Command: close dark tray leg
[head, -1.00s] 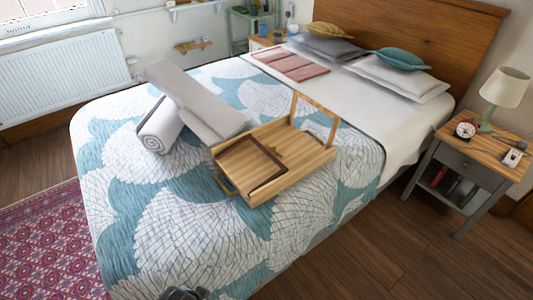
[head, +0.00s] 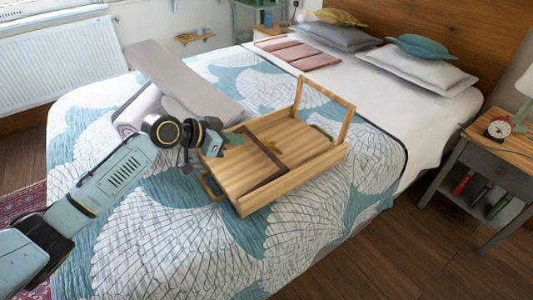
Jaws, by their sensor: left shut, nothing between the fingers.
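A wooden bed tray (head: 299,187) lies on the bed with its underside up. Its dark leg (head: 267,150) is a thin dark-brown frame low over the left half of the tray; I cannot tell whether it lies fully flat. A light wood leg (head: 345,126) stands up at the right end. My left gripper (head: 229,141) is shut and empty, at the tray's far left corner close to the dark leg's far end. I cannot tell whether they touch. My right gripper is not in view.
A rolled grey towel or mat (head: 135,108) and a grey flat piece (head: 175,80) lie left of and behind the tray. The patterned bedspread (head: 290,240) in front is clear. A nightstand (head: 487,172) stands right.

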